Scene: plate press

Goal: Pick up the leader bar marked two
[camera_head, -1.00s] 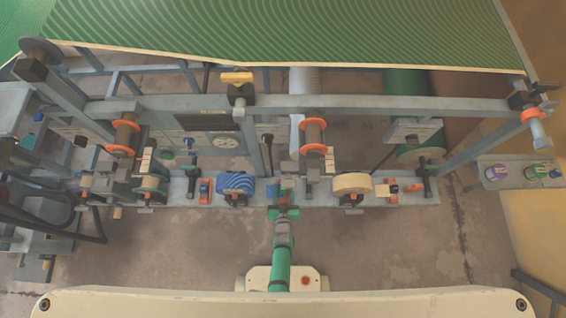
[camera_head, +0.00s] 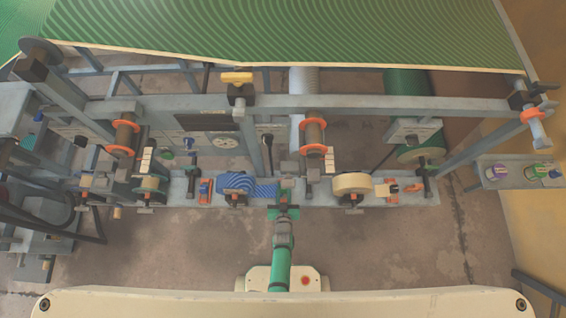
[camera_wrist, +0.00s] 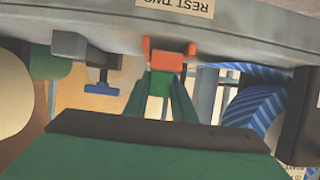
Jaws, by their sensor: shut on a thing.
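My gripper (camera_head: 283,207) is at the front edge of the grey rail, near its middle. In the wrist view its green fingers (camera_wrist: 163,90) are closed together on a small piece, which I take for the leader bar (camera_wrist: 159,84); its own mark is not readable. An orange piece (camera_wrist: 168,56) sits right at the fingertips, against the rail; I cannot tell whether it is the bar or its rest. A blue striped strip (camera_head: 265,190) reaches from the blue striped roll (camera_head: 236,182) to beside my gripper.
The grey rail (camera_head: 415,198) carries a cream roll (camera_head: 352,182) to the right and several orange-flanged spools and clamps. A blue-handled clamp (camera_wrist: 102,88) is close by in the wrist view. The floor in front of the rail is clear.

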